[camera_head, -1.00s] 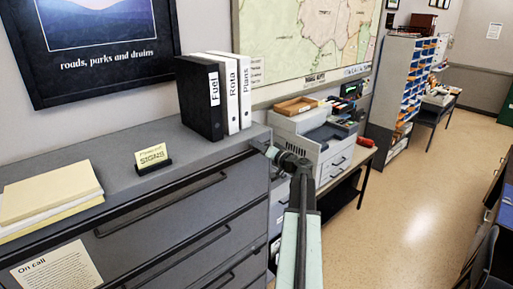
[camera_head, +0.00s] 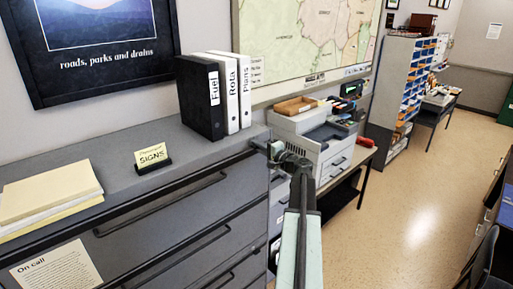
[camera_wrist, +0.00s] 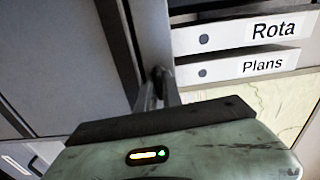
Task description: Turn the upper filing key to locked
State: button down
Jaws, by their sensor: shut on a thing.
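My gripper (camera_head: 261,146) is at the upper right corner of the grey filing cabinet (camera_head: 140,215), close to its top edge. In the wrist view my gripper (camera_wrist: 160,84) has its narrow fingers shut on a small dark thing at the cabinet, which I take to be the upper filing key. The fingers hide most of the key, and it is too small in the head view to make out. Which way the key is turned cannot be told.
Binders marked Fuel (camera_head: 200,98), Rota (camera_head: 228,92) and Plans (camera_head: 242,90) stand on the cabinet just behind my gripper. A printer (camera_head: 325,145) stands to the right; floor beyond is clear.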

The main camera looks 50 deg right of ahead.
jog(key=shift+r+m, duration=0.1)
jog(key=shift+m, duration=0.4)
jog(key=c, duration=1.5)
grip_release()
jog(key=shift+w, duration=0.15)
jog(key=s, duration=0.8)
jog(key=shift+a, duration=0.3)
